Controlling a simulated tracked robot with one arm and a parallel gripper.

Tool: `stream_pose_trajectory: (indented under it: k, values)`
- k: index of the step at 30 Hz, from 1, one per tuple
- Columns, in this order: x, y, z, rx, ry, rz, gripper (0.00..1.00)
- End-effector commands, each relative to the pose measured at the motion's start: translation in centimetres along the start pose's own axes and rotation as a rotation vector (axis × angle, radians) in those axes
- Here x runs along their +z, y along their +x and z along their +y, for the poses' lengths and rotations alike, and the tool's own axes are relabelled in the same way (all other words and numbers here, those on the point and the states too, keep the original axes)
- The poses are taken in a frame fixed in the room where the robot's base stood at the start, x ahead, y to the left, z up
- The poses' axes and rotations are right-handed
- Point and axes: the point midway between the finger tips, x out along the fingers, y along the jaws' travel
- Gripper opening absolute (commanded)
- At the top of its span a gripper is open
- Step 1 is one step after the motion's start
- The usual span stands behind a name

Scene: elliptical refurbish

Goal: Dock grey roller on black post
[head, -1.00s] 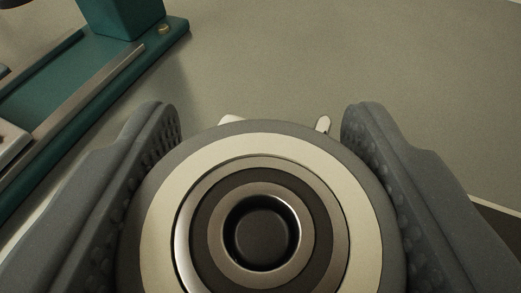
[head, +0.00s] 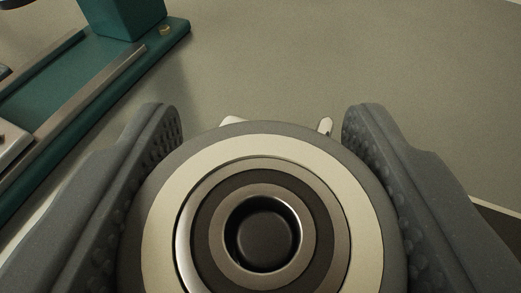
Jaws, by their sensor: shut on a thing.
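The grey roller (head: 161,190) fills the lower middle of the head view, its round face turned toward the camera. It has a grey outer rim, a cream ring, darker inner rings and a dark round bore at the centre. My gripper (head: 262,125) is shut on the roller, with one grey textured finger on its left side and one on its right. Small pale parts show just beyond the roller's far edge. I cannot pick out the black post in this view.
A teal machine frame (head: 125,20) with a metal rail (head: 90,88) stands at the upper left. A pale block (head: 12,142) sits at the left edge. The grey-beige surface (head: 330,55) ahead and to the right is clear. A dark area borders it at the lower right.

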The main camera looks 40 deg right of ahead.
Motion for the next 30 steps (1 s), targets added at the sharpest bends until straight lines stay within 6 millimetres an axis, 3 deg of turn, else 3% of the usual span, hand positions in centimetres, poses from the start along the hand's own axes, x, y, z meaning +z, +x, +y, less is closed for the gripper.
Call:
stream_pose_trajectory:
  k: [15,16,17,30]
  values:
    - [0.77,0.25,0.01,0.000,0.000,0.001,0.27]
    - [0.75,0.24,0.01,0.000,0.000,0.001,0.57]
    - [0.73,0.23,0.01,0.000,0.000,0.001,0.61]
    - [0.66,-0.68,-0.03,0.000,-0.001,0.000,0.61]
